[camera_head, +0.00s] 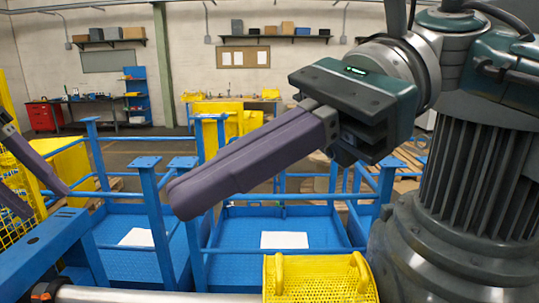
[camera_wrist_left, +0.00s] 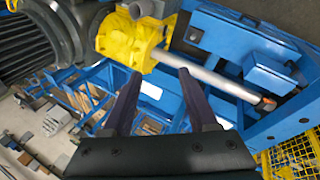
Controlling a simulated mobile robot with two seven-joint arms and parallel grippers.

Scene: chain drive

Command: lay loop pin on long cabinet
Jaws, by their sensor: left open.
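I cannot make out a loop pin or a long cabinet for certain in either view. My left gripper (camera_head: 46,202) shows only partly at the left edge of the head view. In the left wrist view my left gripper (camera_wrist_left: 157,75) is open, with two purple fingers apart and nothing seen held between them. A silver shaft (camera_wrist_left: 210,78) runs beyond the fingertips. My right gripper (camera_head: 185,200) reaches from the upper right across the middle of the head view. Its purple fingers overlap from this side, so any gap is hidden.
A yellow housing (camera_head: 320,280) is at the bottom of the head view, by the shaft (camera_head: 120,295). A big grey ribbed motor (camera_head: 475,190) fills the right side. Blue railings and platforms (camera_head: 245,265) lie behind. A blue frame (camera_wrist_left: 270,65) runs along the shaft in the wrist view.

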